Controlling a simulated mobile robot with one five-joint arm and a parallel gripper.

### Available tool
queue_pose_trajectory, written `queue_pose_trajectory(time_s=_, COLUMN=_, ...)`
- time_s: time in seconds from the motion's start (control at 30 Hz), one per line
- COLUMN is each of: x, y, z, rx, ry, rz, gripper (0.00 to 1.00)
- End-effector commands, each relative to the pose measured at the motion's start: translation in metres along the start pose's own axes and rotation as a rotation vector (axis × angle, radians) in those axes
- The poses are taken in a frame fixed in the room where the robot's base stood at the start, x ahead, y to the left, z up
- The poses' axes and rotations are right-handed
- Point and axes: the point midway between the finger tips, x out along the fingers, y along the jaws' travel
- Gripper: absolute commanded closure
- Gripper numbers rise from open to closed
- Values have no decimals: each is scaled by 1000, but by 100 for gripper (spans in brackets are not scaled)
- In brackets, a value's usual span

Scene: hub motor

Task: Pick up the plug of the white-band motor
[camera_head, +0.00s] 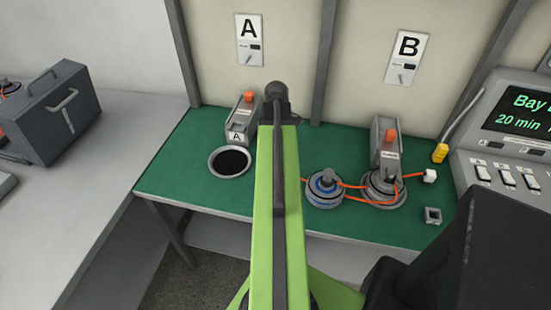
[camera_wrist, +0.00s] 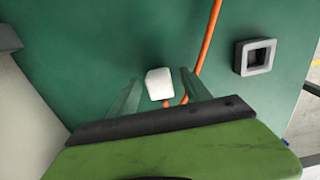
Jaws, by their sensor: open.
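A white plug (camera_wrist: 158,83) with an orange cable at its lower end lies on the green mat in the wrist view. My gripper (camera_wrist: 159,77) is open, with one finger on each side of the plug and a gap on both sides. In the head view, the white plug (camera_head: 430,175) is right of a grey motor (camera_head: 384,192) at station B, with an orange cable between them. I cannot clearly make out this motor's band. A blue-band motor (camera_head: 325,189) sits to its left. My gripper's fingers cannot be made out in the head view.
A grey square socket (camera_wrist: 255,56) stands right of the plug; it also shows in the head view (camera_head: 432,215). A second orange cable stretch (camera_wrist: 209,40) passes between them. A yellow connector (camera_head: 440,153) and a control panel (camera_head: 515,150) are nearby.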

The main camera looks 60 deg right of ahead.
Motion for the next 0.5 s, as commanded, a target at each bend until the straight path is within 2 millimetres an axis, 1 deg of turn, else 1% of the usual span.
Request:
queue_pose_trajectory(time_s=0.17, x=-2, y=0, z=0, rx=0, ry=0, rz=0, gripper=44)
queue_pose_trajectory(time_s=0.5, x=-2, y=0, z=0, rx=1, ry=0, rz=0, gripper=88)
